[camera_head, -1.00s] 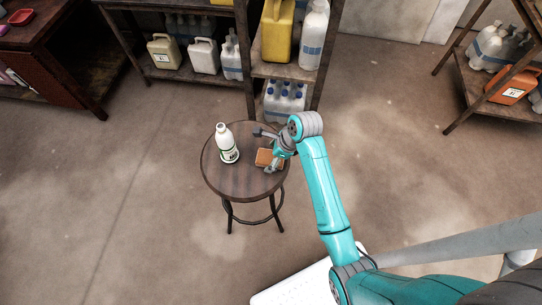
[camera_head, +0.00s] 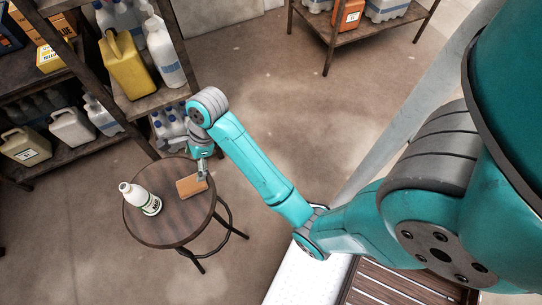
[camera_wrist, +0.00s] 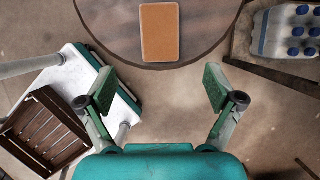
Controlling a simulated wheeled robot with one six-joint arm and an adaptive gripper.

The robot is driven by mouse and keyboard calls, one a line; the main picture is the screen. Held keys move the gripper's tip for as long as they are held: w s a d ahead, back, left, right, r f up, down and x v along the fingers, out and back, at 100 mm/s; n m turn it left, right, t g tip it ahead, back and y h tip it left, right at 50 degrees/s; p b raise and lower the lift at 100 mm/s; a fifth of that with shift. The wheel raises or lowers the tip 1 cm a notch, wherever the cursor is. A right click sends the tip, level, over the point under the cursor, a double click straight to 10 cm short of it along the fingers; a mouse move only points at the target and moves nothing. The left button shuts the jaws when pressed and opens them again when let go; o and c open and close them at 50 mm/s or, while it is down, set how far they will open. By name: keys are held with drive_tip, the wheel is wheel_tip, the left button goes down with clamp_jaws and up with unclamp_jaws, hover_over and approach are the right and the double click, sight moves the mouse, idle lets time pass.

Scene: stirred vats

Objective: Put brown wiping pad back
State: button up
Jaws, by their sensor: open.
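The brown wiping pad (camera_head: 191,186) lies flat near the edge of a round dark wooden stool (camera_head: 167,228). In the wrist view the pad (camera_wrist: 160,32) is at the top centre, on the stool top (camera_wrist: 213,18), ahead of my gripper. My gripper (camera_wrist: 158,90) is open, its two green-padded fingers wide apart with nothing between them. In the head view my gripper (camera_head: 203,172) hangs by the stool's edge, close to the pad; whether it touches cannot be told there.
A white bottle (camera_head: 140,198) stands on the stool, left of the pad. Shelves with a yellow jug (camera_head: 128,66) and other containers stand behind. A brown slatted crate (camera_wrist: 43,133) is at lower left in the wrist view. Open floor lies to the right.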

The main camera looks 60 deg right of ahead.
drive_tip(key=s+a+f+n+t+h, duration=0.1)
drive_tip(key=s+a+f+n+t, duration=0.15)
drive_tip(key=s+f+n, duration=0.35)
drive_tip(key=s+a+f+n+t+h, duration=0.1)
drive_tip(key=s+f+n+t+h, duration=0.2)
drive_tip(key=s, duration=0.5)
drive_tip(key=s+r+n+t, duration=0.6)
drive_tip(key=s+r+n, duration=1)
drive_tip(key=s+r, duration=0.1)
drive_tip(key=shift+s+a, duration=0.25)
drive_tip(key=shift+s, duration=0.5)
drive_tip(key=shift+r+t, duration=0.1)
drive_tip(key=shift+t, duration=0.15)
